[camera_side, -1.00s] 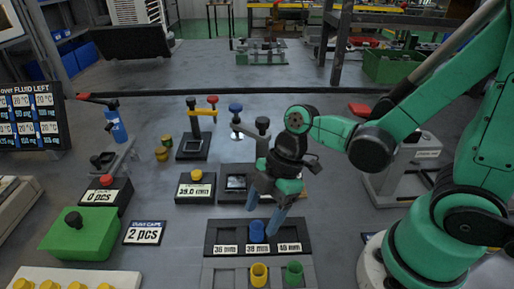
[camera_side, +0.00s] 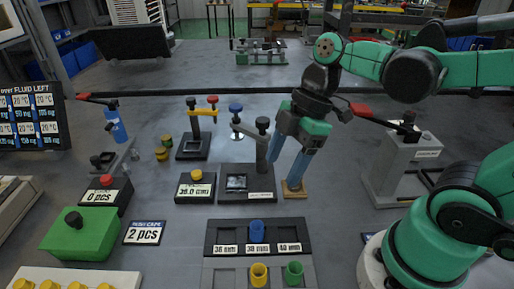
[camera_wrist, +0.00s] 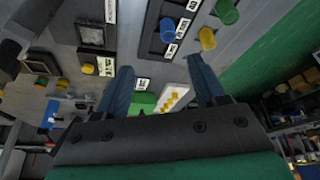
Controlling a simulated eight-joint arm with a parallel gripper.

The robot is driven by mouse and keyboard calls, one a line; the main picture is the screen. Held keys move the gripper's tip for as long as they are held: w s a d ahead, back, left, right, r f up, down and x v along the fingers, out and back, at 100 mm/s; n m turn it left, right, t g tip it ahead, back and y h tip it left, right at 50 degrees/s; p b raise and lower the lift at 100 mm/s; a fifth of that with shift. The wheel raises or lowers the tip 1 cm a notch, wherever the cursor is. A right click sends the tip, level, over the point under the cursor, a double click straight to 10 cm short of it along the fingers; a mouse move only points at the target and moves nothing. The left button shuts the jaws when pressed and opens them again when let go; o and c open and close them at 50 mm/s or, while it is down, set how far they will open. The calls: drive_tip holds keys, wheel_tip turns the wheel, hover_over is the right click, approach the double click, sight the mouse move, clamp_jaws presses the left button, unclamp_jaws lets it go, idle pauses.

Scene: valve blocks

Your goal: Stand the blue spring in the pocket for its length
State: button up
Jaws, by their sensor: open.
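The blue spring (camera_side: 257,231) stands upright in the middle pocket of the dark three-pocket rack (camera_side: 214,236). The labels in front run from 36 mm at left to 40 mm at right; the middle one looks like 38 mm. The spring also shows in the wrist view (camera_wrist: 168,30), in the rack. My gripper (camera_side: 284,174) is open and empty, behind the rack and apart from the spring. Its fingers point down near a small wooden block (camera_side: 294,193). The wrist view shows its two fingers (camera_wrist: 162,70) spread with nothing between them. The pocket's bottom is hidden.
A yellow cylinder (camera_side: 259,274) and a green cylinder (camera_side: 294,272) stand in front of the rack. A gauge stand (camera_side: 248,186) and a length display (camera_side: 196,188) sit behind it. A grey lever press (camera_side: 409,160) stands at right. A green box (camera_side: 83,235) is at left.

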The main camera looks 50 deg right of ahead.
drive_tip(key=w+d+m+t+h, duration=0.1)
drive_tip(key=m+t, duration=0.1)
drive_tip(key=m, duration=0.2)
drive_tip(key=w+d+m+t+h, duration=0.1)
drive_tip(key=m+t, duration=0.1)
drive_tip(key=m, duration=0.3)
drive_tip(key=w+d+m+t+h, duration=0.1)
drive_tip(key=d+m+h, duration=0.1)
drive_tip(key=m, duration=0.3)
drive_tip(key=shift+w+d+r+t, duration=0.1)
drive_tip(key=shift+w+r+t, duration=0.15)
drive_tip(key=shift+t, duration=0.15)
